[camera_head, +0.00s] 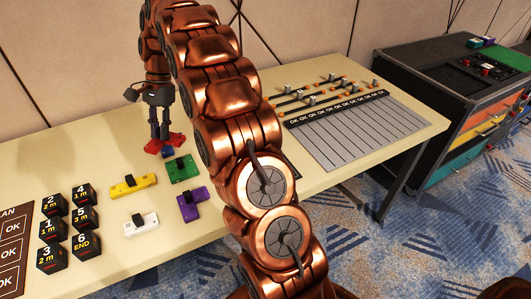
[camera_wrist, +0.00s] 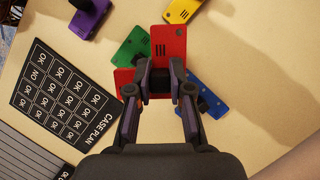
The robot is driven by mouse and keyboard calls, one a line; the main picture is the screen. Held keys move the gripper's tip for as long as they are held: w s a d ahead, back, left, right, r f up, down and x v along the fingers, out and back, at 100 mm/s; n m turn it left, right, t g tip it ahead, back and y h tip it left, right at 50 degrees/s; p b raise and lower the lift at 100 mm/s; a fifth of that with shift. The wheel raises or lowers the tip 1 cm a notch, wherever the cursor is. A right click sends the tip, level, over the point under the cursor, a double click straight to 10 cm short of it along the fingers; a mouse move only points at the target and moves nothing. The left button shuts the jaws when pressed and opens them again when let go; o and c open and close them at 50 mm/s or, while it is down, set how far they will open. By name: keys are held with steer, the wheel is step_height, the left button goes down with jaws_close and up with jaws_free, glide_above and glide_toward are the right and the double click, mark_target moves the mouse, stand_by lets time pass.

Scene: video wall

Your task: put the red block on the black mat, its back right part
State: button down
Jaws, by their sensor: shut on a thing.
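The red block (camera_head: 177,138) is between the fingertips of my gripper (camera_head: 160,135), over the back part of the cream table. In the wrist view, red parts of the block (camera_wrist: 168,42) show above and to the left of my gripper (camera_wrist: 160,80), which is shut on its dark middle. I cannot tell whether the block touches the table. A blue block (camera_head: 168,152) shows just beside or below it. No mat is clearly seen on the table; the black top of the cart (camera_head: 415,68) at the right may be or bear it.
Green (camera_head: 182,168), yellow (camera_head: 133,185), purple (camera_head: 193,204) and white (camera_head: 141,223) blocks lie near the gripper. Black numbered cubes (camera_head: 68,225) stand at front left. A grey slider panel (camera_head: 345,130) lies at right.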

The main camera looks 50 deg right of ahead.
steer(key=s+d+f+m+t+b, duration=0.15)
steer(key=s+d+m, duration=0.3)
steer(key=s, duration=0.65)
steer(key=s+d+f+m+t+b, duration=0.15)
steer(key=s+d+f+m, duration=0.35)
steer(key=s, duration=0.6)
steer(key=shift+n, duration=0.45)
steer(key=w+d, duration=0.2)
steer(key=d, duration=0.3)
steer(key=w+d, duration=0.2)
steer(key=d, duration=0.3)
steer(key=w+d, duration=0.2)
steer(key=d, duration=0.3)
steer(key=shift+w+r+p, duration=0.25)
steer(key=shift+r+p, duration=0.15)
steer(key=shift+w+d+f, duration=0.1)
steer(key=shift+d, duration=0.1)
steer(key=shift+f, duration=1.65)
steer(key=shift+f, duration=0.1)
steer(key=c, duration=1.5)
jaws_free()
steer(key=o, duration=0.4)
steer(key=shift+o, duration=0.2)
